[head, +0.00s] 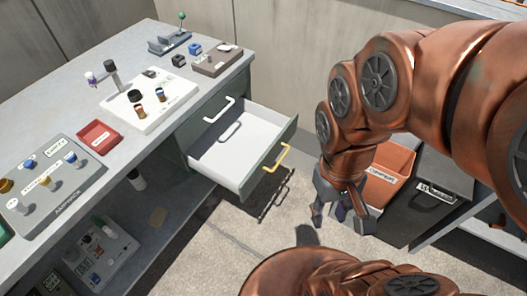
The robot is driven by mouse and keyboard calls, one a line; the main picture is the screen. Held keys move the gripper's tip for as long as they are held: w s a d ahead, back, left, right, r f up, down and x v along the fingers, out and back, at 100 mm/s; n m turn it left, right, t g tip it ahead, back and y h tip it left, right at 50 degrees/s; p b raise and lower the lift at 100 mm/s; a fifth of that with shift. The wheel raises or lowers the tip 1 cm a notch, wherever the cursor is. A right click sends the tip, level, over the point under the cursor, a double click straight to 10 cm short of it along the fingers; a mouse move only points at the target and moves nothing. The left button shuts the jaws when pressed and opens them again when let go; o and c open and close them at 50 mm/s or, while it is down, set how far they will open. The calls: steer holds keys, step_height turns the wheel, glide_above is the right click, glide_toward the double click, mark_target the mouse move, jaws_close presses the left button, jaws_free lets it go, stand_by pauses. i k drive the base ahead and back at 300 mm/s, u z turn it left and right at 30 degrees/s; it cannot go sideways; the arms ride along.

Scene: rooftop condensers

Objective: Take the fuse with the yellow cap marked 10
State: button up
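Several small capped cylinders stand in a grey labelled tray (88,187) on the left of the bench. A white tray (151,116) further back holds short cylinders with orange and blue bands. I cannot read a 10 on any cap, so I cannot tell which is the named fuse. My gripper (342,219) hangs fingers down above the floor, right of the bench and apart from the fuses. Its fingers look spread, with nothing clearly held.
An open, empty-looking drawer (229,155) with a yellow handle juts out between bench and gripper. A red tray (98,138) and a brown box (218,62) sit on the bench. An orange bin (390,170) and a dark bin (425,215) stand right.

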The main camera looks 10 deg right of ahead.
mark_target(44, 180)
steer(key=u, duration=1.8)
steer(key=k, duration=0.4)
steer(key=u, duration=1.2)
steer(key=i, duration=1.45)
steer(key=z, duration=1.2)
steer(key=i, duration=0.25)
steer(key=z, duration=0.15)
